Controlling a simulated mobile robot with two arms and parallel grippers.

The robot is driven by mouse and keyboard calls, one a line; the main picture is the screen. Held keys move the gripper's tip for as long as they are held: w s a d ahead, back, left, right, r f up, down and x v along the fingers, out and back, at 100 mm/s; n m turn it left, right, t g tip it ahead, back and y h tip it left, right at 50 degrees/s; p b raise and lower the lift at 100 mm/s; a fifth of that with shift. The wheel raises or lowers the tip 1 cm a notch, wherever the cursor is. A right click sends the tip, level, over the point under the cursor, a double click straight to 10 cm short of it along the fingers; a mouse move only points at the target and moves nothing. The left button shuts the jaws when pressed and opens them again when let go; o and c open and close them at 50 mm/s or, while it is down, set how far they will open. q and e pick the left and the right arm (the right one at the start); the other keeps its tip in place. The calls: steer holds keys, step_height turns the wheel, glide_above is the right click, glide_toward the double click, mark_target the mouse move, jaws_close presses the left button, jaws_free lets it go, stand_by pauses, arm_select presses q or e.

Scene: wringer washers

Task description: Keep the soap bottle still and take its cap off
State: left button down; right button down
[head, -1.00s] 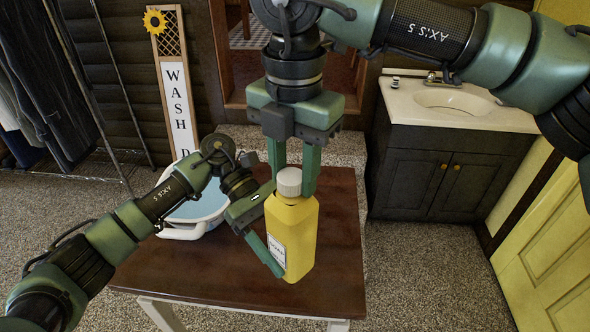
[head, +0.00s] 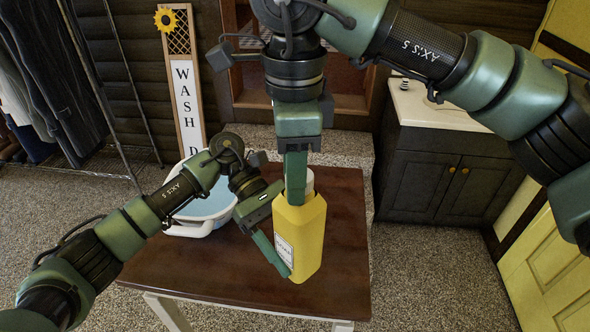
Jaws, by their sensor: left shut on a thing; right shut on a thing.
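The yellow soap bottle (head: 305,240) is upright over the wooden table, with a white label on its left face. Its whitish cap (head: 309,180) is at the bottle's top, partly hidden by a finger of my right gripper. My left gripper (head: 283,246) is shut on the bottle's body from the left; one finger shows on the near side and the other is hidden. My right gripper (head: 299,185) points down from above and is shut on the cap; one finger hides the other. I cannot tell whether the cap has loosened.
The brown table (head: 215,275) has bare room in front and at the left. A white tub (head: 205,210) of bluish water stands at its back left. A dark sink cabinet (head: 440,170) is behind right, and a yellow door (head: 550,270) is at far right.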

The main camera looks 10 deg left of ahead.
steer(key=n, duration=0.6)
steer(key=shift+s+d+n, duration=0.1)
steer(key=shift+s+n, duration=0.1)
steer(key=shift+n, duration=0.2)
steer(key=n, duration=0.6)
steer(key=shift+d+n, duration=0.2)
steer(key=shift+n, duration=0.1)
steer(key=shift+r, duration=0.3)
steer(key=shift+r, duration=0.85)
